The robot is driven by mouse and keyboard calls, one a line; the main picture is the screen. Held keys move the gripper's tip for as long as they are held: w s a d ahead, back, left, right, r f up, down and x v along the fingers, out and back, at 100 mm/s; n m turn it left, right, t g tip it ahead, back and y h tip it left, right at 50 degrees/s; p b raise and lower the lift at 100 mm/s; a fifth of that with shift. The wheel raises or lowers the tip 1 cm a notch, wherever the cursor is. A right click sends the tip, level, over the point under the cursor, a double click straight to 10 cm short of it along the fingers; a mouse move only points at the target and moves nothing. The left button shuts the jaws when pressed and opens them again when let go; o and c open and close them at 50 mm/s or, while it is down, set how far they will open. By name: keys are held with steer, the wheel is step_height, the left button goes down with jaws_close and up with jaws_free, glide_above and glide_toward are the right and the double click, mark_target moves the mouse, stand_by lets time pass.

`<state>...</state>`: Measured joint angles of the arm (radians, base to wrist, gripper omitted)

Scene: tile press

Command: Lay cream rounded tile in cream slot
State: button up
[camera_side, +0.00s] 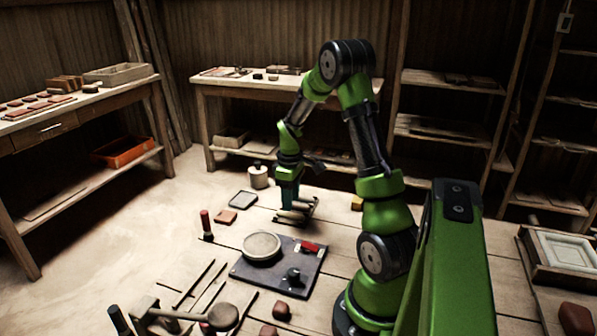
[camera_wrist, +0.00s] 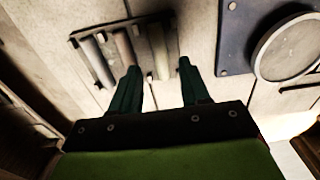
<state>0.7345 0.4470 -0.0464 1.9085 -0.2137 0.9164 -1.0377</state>
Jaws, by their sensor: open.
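A dark rack (camera_wrist: 74,42) with several rounded, bar-like tiles shows in the wrist view; in the side view the rack (camera_side: 310,217) is on the floor boards below my gripper. A pale cream rounded tile (camera_wrist: 158,52) lies at the rack's right, between my fingertips in the picture. A tan tile (camera_wrist: 123,46) and a grey tile (camera_wrist: 98,62) lie to its left. My gripper (camera_wrist: 158,68) is open, its two dark green fingers apart; I cannot tell whether they touch the cream tile. In the side view my gripper (camera_side: 290,205) is low over the rack. I cannot make out the cream slot.
A dark plate (camera_side: 300,262) with a pale round disc (camera_side: 262,246), a red part and a black knob is in front of the rack. A red-handled tool (camera_side: 206,224), a terracotta tile (camera_side: 226,216) and a dark-framed slab (camera_side: 243,199) lie left. A yellow block (camera_side: 357,202) is right.

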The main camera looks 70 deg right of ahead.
step_height(320, 180, up, 8)
steer(key=f, duration=0.1)
steer(key=w+a+r+m+t, duration=0.15)
steer(key=a+r, duration=0.25)
steer(key=a, duration=0.4)
steer(key=w+a+r+t, duration=0.1)
steer(key=a+r+t, duration=0.1)
steer(key=a+r, duration=0.4)
steer(key=s+a+r+m+t+y, duration=0.1)
steer(key=s+a+t, duration=0.1)
steer(key=a, duration=0.6)
steer(key=s+a+r+m+t+y, duration=0.1)
steer(key=s+a, duration=0.4)
steer(key=a, duration=0.4)
steer(key=shift+s+t, duration=0.25)
steer(key=shift+t, duration=0.1)
